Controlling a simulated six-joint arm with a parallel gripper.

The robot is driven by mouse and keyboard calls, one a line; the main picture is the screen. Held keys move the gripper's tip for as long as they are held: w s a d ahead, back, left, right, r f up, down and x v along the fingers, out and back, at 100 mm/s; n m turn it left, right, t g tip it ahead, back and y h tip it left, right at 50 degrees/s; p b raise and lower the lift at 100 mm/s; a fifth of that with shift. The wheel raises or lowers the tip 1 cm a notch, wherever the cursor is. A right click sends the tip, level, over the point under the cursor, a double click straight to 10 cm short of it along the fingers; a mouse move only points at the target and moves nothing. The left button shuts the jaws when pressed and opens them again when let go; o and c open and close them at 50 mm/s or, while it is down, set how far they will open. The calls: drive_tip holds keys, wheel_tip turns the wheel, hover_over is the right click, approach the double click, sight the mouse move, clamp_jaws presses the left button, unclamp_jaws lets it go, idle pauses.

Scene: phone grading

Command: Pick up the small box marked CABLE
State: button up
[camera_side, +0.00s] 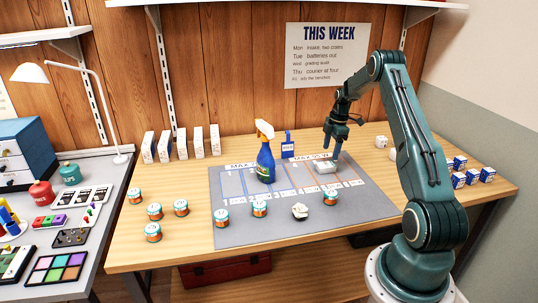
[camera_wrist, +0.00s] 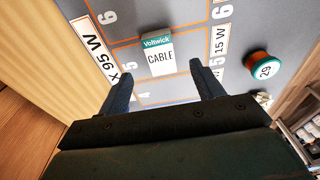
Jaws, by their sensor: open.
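The small box marked CABLE (camera_wrist: 159,56), white with a teal "Voltwick" band, lies on the grey mat (camera_wrist: 185,18) in the wrist view, by the numbers 5 and 6. In the side view a small white box (camera_side: 324,167) lies on the mat (camera_side: 350,204) under my gripper (camera_side: 334,147); its lettering is too small to read there. My gripper (camera_wrist: 161,72) is open and empty. In the wrist view its two dark fingers show left and right of the box's near end, with visible gaps. The exact height of the fingers above the mat is unclear.
A teal-and-orange tub marked 29 (camera_wrist: 262,66) stands right of the box in the wrist view. Several small blue-and-white boxes (camera_side: 473,176) stand at the right.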

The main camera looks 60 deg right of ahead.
sight(326, 164)
drive_tip(key=shift+f, duration=0.6)
drive_tip(key=shift+a+f, duration=0.1)
drive_tip(key=shift+w+a+f, duration=0.1)
drive_tip(key=shift+w+f, duration=0.05)
drive_tip(key=shift+f, duration=0.65)
drive_tip(key=shift+w+a+f, duration=0.1)
drive_tip(key=shift+f, duration=0.75)
drive_tip(key=shift+w+a+f, duration=0.1)
drive_tip(key=shift+w+f, duration=0.05)
drive_tip(key=shift+f, duration=0.65)
drive_tip(key=shift+c, duration=0.3)
drive_tip(key=c, duration=1)
